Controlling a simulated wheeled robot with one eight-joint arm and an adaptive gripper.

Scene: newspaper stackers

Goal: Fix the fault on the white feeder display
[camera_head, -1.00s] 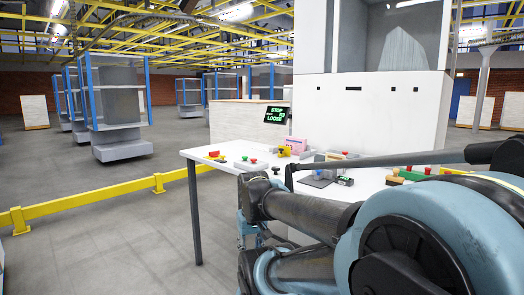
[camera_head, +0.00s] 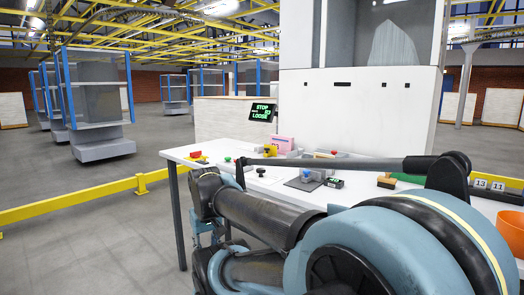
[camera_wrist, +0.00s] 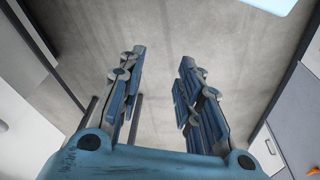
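The display (camera_head: 263,112) is a small black screen with green text, at the back of the white table. I read "STOP" at its top and "LOOSE" at its bottom; the small middle line is hard to read. A tall white machine (camera_head: 361,107) stands behind and right of it. On the table (camera_head: 292,192) are a red knob (camera_head: 195,154), a green knob (camera_head: 228,159), a black knob (camera_head: 261,172) and a pink block (camera_head: 284,143). In the wrist view my gripper (camera_wrist: 162,65) is open and empty, its fingers apart over grey floor.
My arm hides much of the table's front. A green-and-wood item (camera_head: 388,182), number plates (camera_head: 489,184) and an orange container (camera_head: 511,232) are at the right. A yellow low rail (camera_head: 75,199) runs along the left. Blue-posted racks (camera_head: 94,100) stand beyond on open floor.

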